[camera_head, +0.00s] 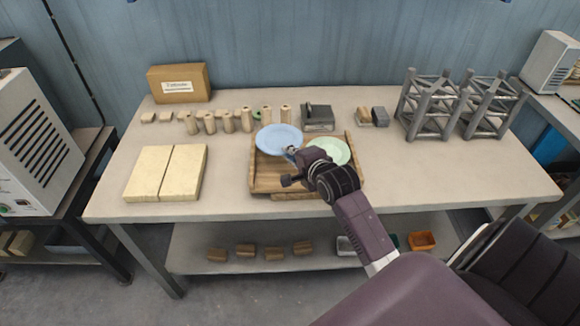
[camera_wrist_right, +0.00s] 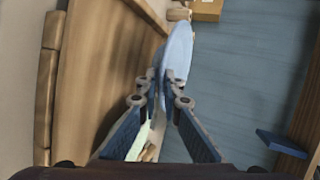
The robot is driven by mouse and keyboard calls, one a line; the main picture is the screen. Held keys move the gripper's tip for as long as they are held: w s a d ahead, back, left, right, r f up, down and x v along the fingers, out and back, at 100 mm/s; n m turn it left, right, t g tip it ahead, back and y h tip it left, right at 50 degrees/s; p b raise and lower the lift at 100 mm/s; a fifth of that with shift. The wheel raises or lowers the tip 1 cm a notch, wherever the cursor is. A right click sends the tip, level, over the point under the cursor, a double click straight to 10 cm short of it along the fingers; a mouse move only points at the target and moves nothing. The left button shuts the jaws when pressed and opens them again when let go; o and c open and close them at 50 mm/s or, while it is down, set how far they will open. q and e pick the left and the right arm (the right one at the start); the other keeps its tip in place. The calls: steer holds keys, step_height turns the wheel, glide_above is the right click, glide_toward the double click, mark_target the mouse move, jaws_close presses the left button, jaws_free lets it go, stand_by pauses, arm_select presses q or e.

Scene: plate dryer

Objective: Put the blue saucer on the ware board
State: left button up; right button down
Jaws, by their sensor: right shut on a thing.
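The blue saucer (camera_head: 279,139) is at the back left of a wooden tray-like rack (camera_head: 264,182) in the head view. My right gripper (camera_head: 291,152) is shut on the saucer's near edge. In the right wrist view the blue saucer (camera_wrist_right: 179,52) shows nearly edge-on between the fingertips (camera_wrist_right: 170,82). Whether the saucer touches the rack is hidden. Two pale flat boards (camera_head: 166,172) lie side by side on the left of the table, bare on top; I cannot tell if these are the ware board. My left gripper is not in view.
A pale green saucer (camera_head: 333,151) is in the rack, right of the blue one and close to my right gripper. Several wooden cylinders (camera_head: 229,122) stand behind the rack. A cardboard box (camera_head: 180,83) stands back left, grey frames (camera_head: 432,104) back right. The table's front right is clear.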

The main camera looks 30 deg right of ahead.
steer(key=shift+f, duration=2.9)
steer(key=c, duration=2.4)
jaws_free()
steer(key=shift+f, duration=0.1)
steer(key=v, duration=1.2)
steer(key=shift+b, duration=0.4)
